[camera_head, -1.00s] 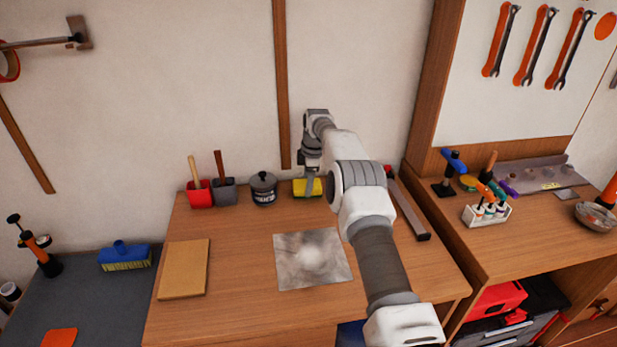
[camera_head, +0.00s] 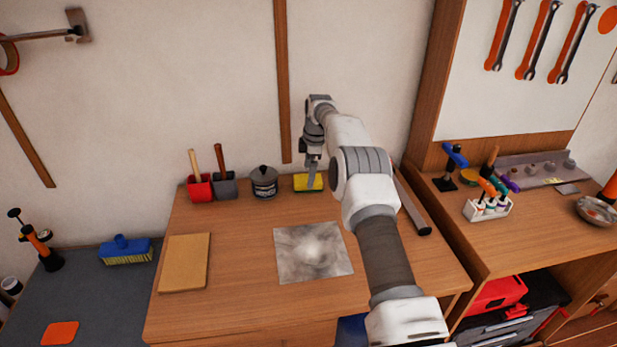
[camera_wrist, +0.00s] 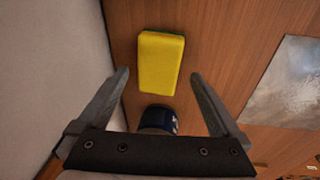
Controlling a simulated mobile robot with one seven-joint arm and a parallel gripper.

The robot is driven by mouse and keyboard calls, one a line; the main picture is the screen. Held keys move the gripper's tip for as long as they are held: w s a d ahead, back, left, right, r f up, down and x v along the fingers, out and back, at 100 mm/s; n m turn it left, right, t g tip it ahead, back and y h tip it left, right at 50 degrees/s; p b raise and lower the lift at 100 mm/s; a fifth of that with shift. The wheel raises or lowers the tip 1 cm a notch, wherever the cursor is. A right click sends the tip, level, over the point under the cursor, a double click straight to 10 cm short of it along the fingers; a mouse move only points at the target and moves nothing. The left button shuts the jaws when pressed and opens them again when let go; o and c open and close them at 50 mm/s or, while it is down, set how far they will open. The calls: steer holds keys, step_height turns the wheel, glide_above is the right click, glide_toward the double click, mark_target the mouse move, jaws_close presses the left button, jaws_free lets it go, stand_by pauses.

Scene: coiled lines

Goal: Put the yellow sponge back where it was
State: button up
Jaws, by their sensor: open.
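The yellow sponge (camera_head: 302,184) lies on the wooden desk near the wall, just right of the dark lidded pot. My gripper (camera_head: 313,178) is over it and partly hides its right part. In the wrist view the whole sponge (camera_wrist: 160,62) shows, with a thin green edge at its top. It lies ahead of the two spread fingertips and is not held. My gripper (camera_wrist: 159,75) is open and empty there, with the sponge roughly in line with the gap between the fingers.
The dark pot (camera_head: 264,182) stands left of the sponge, and its blue-banded body (camera_wrist: 158,118) shows between my fingers. Red (camera_head: 199,187) and grey (camera_head: 224,186) holders stand further left. A stained grey sheet (camera_head: 313,252) and a tan board (camera_head: 184,263) lie nearer the front.

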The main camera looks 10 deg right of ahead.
steer(key=s+a+r+m+t+p, duration=0.15)
steer(key=s+r, duration=0.35)
steer(key=r, duration=0.9)
steer(key=s+r+m+g, duration=0.1)
steer(key=s+r+m, duration=0.3)
steer(key=r, duration=1)
steer(key=s+r+m+t+h, duration=0.1)
steer(key=s+r+m, duration=0.2)
steer(key=s, duration=1)
steer(key=s+r+m+t, duration=0.1)
steer(key=s+r+m, duration=0.25)
steer(key=s, duration=1.05)
steer(key=s+f+m, duration=0.2)
steer(key=s+f, duration=0.2)
steer(key=s, duration=0.2)
steer(key=s+d+f+m+t, duration=0.1)
steer(key=s+f+m, duration=0.2)
steer(key=s, duration=0.4)
steer(key=shift+s+f, duration=0.3)
steer(key=shift+f, duration=0.6)
